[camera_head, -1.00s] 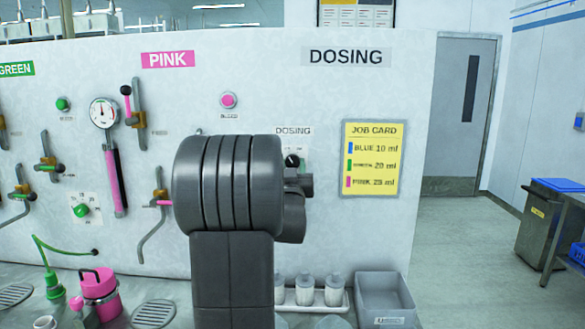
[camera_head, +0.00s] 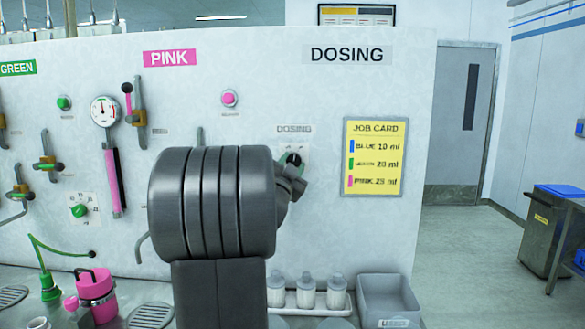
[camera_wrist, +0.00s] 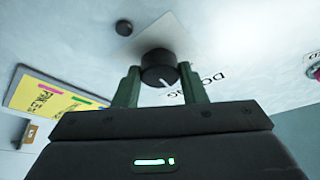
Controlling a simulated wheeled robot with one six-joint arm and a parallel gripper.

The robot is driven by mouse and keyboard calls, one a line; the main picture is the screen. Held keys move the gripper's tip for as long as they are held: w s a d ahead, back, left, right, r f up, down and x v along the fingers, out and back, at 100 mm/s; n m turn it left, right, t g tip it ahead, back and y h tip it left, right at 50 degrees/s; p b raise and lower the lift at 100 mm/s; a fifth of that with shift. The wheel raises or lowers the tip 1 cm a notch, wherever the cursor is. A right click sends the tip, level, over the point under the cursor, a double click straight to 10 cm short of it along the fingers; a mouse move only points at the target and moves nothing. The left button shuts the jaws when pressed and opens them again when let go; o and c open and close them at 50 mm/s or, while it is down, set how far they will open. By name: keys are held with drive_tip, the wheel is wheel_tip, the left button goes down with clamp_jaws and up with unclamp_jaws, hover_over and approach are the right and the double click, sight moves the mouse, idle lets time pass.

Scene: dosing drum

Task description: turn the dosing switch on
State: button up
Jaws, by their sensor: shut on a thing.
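The dosing switch is a round black knob (camera_wrist: 158,66) with a white pointer mark, on a pale plate on the wall. In the wrist view the mark points down and slightly right. My gripper (camera_wrist: 160,82) has one green finger on each side of the knob and is shut on it. In the head view the knob (camera_head: 292,158) sits under the small DOSING label (camera_head: 294,129), partly covered by my gripper (camera_head: 291,163). My arm hides the wall to the lower left of it.
A yellow job card (camera_head: 375,158) hangs right of the switch. White-capped bottles (camera_head: 306,290) on a tray and a grey bin (camera_head: 386,295) stand below. A pink push button (camera_head: 229,98) is up and left.

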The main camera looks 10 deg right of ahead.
drive_tip(key=m, duration=0.1)
drive_tip(key=m+g+p, duration=0.1)
drive_tip(key=m, duration=0.1)
drive_tip(key=shift+a+r+h, duration=0.1)
drive_tip(key=shift+r+h, duration=0.1)
drive_tip(key=shift+h, duration=0.2)
drive_tip(key=shift+m+g+p, duration=0.6)
drive_tip(key=shift+m+p, duration=0.05)
drive_tip(key=shift+m, duration=0.75)
drive_tip(key=shift+f, duration=0.1)
drive_tip(key=o, duration=1)
drive_tip(key=b+v, duration=0.2)
drive_tip(key=v, duration=1.1)
drive_tip(key=shift+s+a+f, duration=0.1)
drive_tip(key=shift+s+a, duration=0.15)
drive_tip(key=shift+a, duration=0.05)
drive_tip(key=shift+w, duration=0.1)
